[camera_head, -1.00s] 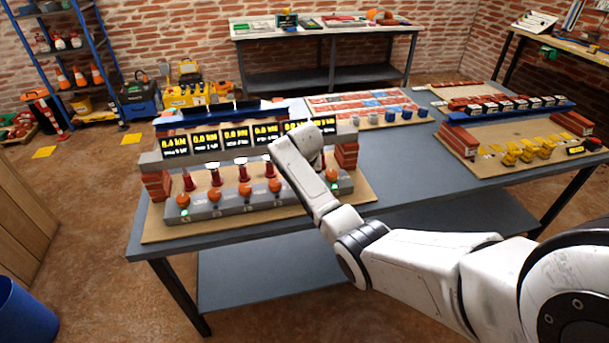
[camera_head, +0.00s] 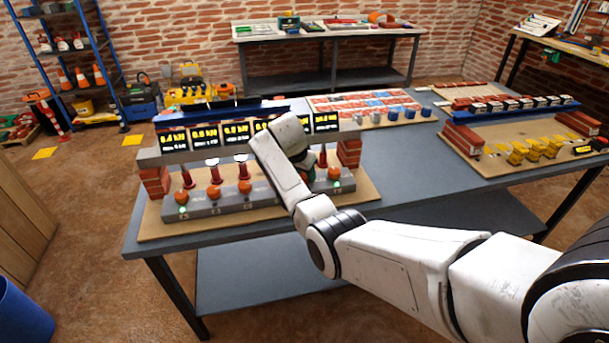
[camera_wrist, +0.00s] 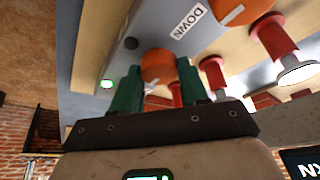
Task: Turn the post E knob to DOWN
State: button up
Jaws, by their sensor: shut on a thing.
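The test rig on the table has a grey base block (camera_head: 226,206) with a row of orange knobs and red posts behind them. In the wrist view my gripper's green fingers (camera_wrist: 159,88) are shut on an orange knob (camera_wrist: 157,68), one finger on each side. A white DOWN label (camera_wrist: 188,22) lies on the block beside this knob. Another orange knob (camera_wrist: 240,10) with a pale pointer line shows at the upper right. In the head view my gripper (camera_head: 306,163) covers the knob it holds, seemingly the fifth from left; its pointer is hard to read. The last knob (camera_head: 334,173) stays visible.
Red posts (camera_wrist: 275,38) stand close behind the knobs. Brick supports (camera_head: 349,152) carry a beam with yellow-lit displays (camera_head: 204,137) above. Another rig (camera_head: 530,135) stands to the right. The table's front strip (camera_head: 420,205) is clear.

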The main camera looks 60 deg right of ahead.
dwell(0.4)
jog(key=o, duration=1)
jog(key=shift+o, duration=0.2)
jog(key=v, duration=1)
jog(key=shift+r, duration=0.4)
jog(key=shift+a, duration=0.1)
jog(key=s+a+f+n+t+y, duration=0.1)
jog(key=s+a+f+n, duration=0.3)
jog(key=a+f, duration=0.5)
jog(key=s+a+f+n+y, duration=0.1)
jog(key=s+a+f+n, duration=0.35)
jog(key=a, duration=0.65)
jog(key=s+a+f+n+y, duration=0.1)
jog(key=s+a+f+n, duration=0.1)
jog(key=s+a+n, duration=0.3)
jog(key=s+a+f+n+y, duration=0.1)
jog(key=s+a+n, duration=0.4)
jog(key=s+a, duration=0.5)
jog(key=shift+s+a+f, duration=0.3)
jog(key=shift+s+f, duration=0.1)
jog(key=shift+s, duration=0.6)
